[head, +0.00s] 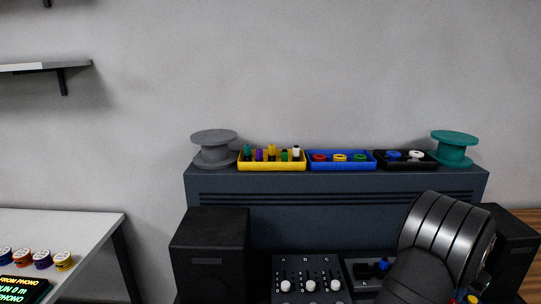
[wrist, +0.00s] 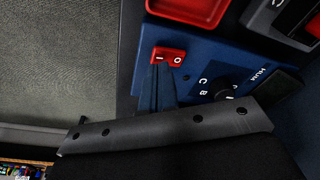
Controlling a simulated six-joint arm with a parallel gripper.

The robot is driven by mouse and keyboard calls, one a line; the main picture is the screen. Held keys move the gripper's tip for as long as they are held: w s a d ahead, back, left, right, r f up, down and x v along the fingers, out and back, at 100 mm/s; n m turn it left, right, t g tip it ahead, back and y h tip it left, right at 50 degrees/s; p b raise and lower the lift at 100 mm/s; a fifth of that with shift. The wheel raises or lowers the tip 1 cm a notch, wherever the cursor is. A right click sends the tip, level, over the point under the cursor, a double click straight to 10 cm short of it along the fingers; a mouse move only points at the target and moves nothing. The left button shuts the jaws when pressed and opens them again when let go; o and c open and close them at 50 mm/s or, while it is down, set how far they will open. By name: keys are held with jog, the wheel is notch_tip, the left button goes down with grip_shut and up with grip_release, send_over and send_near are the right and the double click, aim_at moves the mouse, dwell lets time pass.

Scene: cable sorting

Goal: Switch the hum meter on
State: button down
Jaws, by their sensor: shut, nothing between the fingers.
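The hum meter (wrist: 205,58) is a blue box in the wrist view, with a partly readable "HUM" label, a dark knob and the letters C and B. Its red rocker switch (wrist: 168,57), marked I and O, sits near the box's edge. My gripper (wrist: 158,70) is shut and empty. Its fingertips are right at the switch, by the end marked I, and hide part of it. I cannot tell whether they touch it or which way the rocker is tilted. In the head view my arm covers the right front, and I cannot make out the meter there.
A red tray (wrist: 190,10) lies beside the meter. In the head view, a mixer (head: 300,270) with white knobs stands beside a black speaker (head: 210,255). Behind are yellow (head: 272,167), blue (head: 342,166) and black (head: 405,165) trays between grey (head: 214,148) and teal (head: 453,148) spools.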

jog(key=shift+f, duration=0.9)
dwell(0.4)
jog(key=shift+r, duration=3.55)
jog(key=shift+f, duration=0.1)
notch_tip(320, 180, down, 7)
jog(key=shift+r, duration=0.1)
jog(key=shift+r, duration=0.1)
